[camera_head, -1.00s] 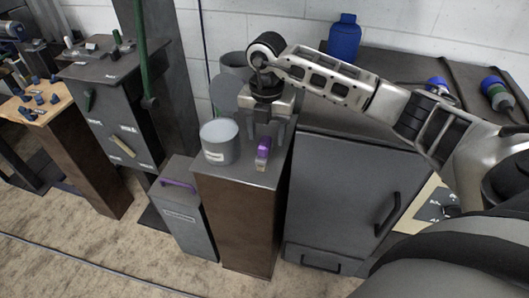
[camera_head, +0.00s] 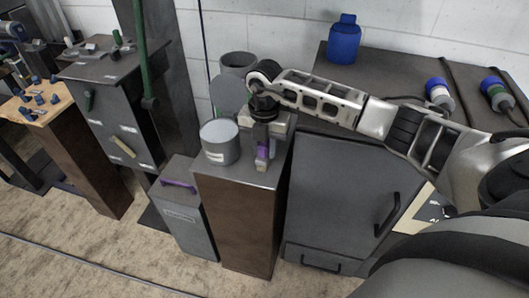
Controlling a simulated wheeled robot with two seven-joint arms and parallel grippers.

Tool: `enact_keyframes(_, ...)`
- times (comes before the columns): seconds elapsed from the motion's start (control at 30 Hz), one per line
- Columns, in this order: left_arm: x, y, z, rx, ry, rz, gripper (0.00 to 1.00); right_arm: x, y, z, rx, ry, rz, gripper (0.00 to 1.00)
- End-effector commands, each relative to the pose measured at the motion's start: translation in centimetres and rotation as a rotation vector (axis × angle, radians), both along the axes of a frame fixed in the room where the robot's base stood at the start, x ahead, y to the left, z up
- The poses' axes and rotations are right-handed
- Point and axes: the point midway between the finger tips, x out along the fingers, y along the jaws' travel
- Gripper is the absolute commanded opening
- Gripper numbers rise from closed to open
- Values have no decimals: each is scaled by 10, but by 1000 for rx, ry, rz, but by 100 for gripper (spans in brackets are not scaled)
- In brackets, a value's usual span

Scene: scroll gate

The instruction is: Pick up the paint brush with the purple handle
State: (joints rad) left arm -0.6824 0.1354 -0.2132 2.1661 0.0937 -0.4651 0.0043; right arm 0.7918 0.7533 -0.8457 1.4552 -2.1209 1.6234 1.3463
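The paint brush with the purple handle (camera_head: 262,153) stands near the front right of the top of a brown pedestal (camera_head: 238,222). My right gripper (camera_head: 266,150) reaches down from above, with its fingers at the purple handle. The fingers hide part of the handle, and I cannot tell whether they are closed on it or just around it. The brush's lower end still appears to be at the pedestal top. My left gripper is not in view.
A grey paint can (camera_head: 220,144) stands on the pedestal just left of the brush, close to my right gripper. A grey cabinet (camera_head: 345,200) stands to the right. A grey box with a purple handle (camera_head: 185,215) stands at the left.

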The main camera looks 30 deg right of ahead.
Motion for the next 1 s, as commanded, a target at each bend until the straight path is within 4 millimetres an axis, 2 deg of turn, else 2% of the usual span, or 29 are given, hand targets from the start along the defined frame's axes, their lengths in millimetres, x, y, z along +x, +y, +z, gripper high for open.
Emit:
enact_keyframes(0.37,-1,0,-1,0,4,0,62,1,0,6,1,-2,0,3)
enact_keyframes(0.47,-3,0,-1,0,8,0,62,1,0,15,0,-3,-1,3)
enact_keyframes(0.6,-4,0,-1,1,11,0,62,-1,1,36,1,-4,3,3)
enact_keyframes(0.67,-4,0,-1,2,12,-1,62,-9,7,47,0,-4,4,3)
enact_keyframes(0.87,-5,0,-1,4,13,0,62,-41,30,93,-1,-7,6,3)
enact_keyframes(1.0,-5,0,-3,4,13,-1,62,-71,51,107,0,-4,6,3)
